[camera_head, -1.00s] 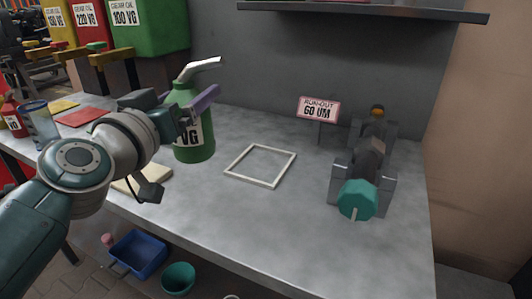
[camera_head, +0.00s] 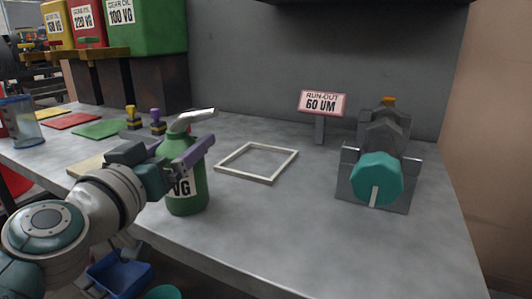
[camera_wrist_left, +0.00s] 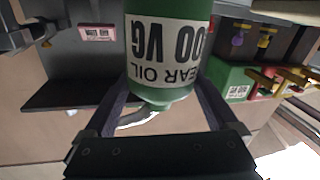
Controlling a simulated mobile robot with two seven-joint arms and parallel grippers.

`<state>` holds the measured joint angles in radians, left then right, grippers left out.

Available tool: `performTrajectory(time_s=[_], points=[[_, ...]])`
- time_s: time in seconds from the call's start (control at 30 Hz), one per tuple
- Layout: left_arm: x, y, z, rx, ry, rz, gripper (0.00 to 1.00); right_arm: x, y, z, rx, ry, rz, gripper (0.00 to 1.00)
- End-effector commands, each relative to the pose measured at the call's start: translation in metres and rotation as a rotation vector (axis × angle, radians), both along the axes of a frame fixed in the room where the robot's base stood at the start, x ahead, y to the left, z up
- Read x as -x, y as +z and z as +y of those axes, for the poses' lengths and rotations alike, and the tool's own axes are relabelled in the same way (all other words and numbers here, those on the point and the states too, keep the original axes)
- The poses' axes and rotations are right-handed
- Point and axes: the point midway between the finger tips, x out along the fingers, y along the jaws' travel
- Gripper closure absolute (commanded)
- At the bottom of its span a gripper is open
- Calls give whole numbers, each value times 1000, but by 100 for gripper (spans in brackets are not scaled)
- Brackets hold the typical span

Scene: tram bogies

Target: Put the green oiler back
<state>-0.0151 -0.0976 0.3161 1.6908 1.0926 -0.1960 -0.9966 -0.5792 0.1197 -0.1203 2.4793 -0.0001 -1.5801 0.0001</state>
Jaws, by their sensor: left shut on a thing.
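The green oiler (camera_head: 186,190), with a white label and a pale bent spout, is upright in my left gripper (camera_head: 196,152) in the head view. The fingers are closed around its upper part. Its base shows over the front part of the bench; I cannot tell whether it touches. In the left wrist view the oiler (camera_wrist_left: 167,50) appears upside down between the two fingers. A green mat (camera_head: 100,129) lies flat and bare on the bench, left of and behind the oiler. My right gripper is not in view.
A red mat (camera_head: 72,121) and a glass beaker (camera_head: 20,122) are at the left. A white square frame (camera_head: 273,180) lies right of the oiler. A run-out sign (camera_head: 322,103) and a grey fixture with a teal knob (camera_head: 376,179) stand farther right. Oil containers (camera_head: 147,28) are behind.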

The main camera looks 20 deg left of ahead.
Motion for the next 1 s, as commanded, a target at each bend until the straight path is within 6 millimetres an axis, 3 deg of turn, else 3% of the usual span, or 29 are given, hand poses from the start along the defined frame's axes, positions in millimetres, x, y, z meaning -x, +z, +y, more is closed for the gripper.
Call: performTrajectory(time_s=[0.27, 0.3, 0.33, 0.67, 0.77, 1.0], points=[[0, -1, 0, -1, 1, -3, 100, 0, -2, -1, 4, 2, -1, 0], [0, -1, 0, -1, 0, 0, 3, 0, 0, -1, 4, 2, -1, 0], [0, -1, 0, -1, 0, 0, 0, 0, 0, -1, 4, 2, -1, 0], [1, 3, 0, 0, 1, 1, 0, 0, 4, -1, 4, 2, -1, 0], [13, 1, -2, -3, 0, 4, 0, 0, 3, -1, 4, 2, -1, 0], [60, 0, -9, -3, -2, 4, 0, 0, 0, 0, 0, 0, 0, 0]])
